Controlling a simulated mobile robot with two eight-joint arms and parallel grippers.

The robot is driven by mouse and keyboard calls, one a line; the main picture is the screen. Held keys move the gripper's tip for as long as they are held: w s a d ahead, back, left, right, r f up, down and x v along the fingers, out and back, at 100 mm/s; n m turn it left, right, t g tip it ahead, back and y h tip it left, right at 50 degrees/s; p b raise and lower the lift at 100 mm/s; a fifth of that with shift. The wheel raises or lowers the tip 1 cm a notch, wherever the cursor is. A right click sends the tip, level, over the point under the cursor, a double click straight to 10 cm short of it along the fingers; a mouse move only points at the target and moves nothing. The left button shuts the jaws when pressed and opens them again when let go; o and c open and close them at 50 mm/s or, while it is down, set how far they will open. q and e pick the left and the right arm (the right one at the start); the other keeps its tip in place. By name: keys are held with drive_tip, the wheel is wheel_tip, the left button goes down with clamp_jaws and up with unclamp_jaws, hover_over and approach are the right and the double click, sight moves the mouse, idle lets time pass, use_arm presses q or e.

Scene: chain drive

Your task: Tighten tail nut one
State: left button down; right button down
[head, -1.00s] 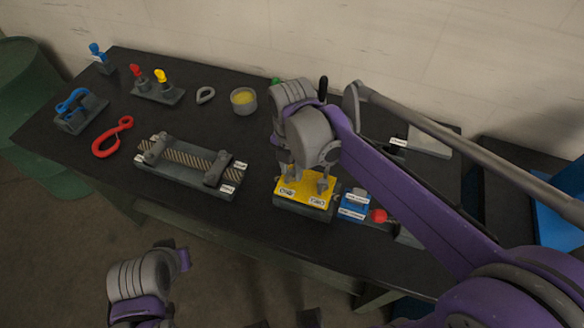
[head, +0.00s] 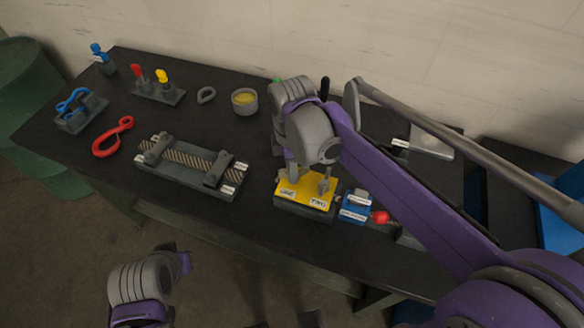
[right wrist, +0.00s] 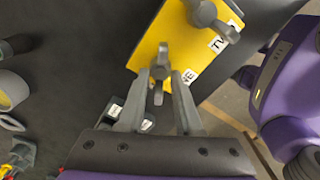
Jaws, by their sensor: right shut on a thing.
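A yellow plate (head: 301,200) on a dark block lies at the table's front edge, with labels ONE and TWO. The wing nut by label ONE (right wrist: 159,72) stands on the plate near its edge in the right wrist view. Part of my left arm shows at bottom left, without clear fingers.
A blue block (head: 355,206) and a red knob (head: 380,217) sit just right of the plate. A grey fixture with a chain (head: 190,167) lies to the left. A cup with yellow contents (head: 244,101) and a grey ring (head: 206,94) stand behind it.

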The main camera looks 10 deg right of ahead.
drive_tip(key=m, duration=0.5)
drive_tip(key=shift+w+m, duration=0.15)
drive_tip(key=shift+m, duration=0.25)
drive_tip(key=m, duration=0.5)
drive_tip(key=shift+w+d, duration=0.1)
drive_tip(key=shift+d, duration=0.05)
drive_tip(key=m, duration=0.4)
drive_tip(key=shift+d+m, duration=0.1)
drive_tip(key=shift+m, duration=0.3)
drive_tip(key=m, duration=0.5)
drive_tip(key=shift+d, duration=0.1)
drive_tip(key=m, duration=0.5)
drive_tip(key=shift+d+m, duration=0.1)
drive_tip(key=shift+m, duration=0.3)
drive_tip(key=m, duration=0.5)
drive_tip(key=shift+d+m, duration=0.1)
drive_tip(key=shift+m, duration=0.2)
drive_tip(key=m, duration=0.5)
drive_tip(key=shift+s, duration=0.3)
drive_tip(key=shift+m, duration=1.7)
drive_tip(key=shift+s+m, duration=0.1)
drive_tip(key=shift+m, duration=0.8)
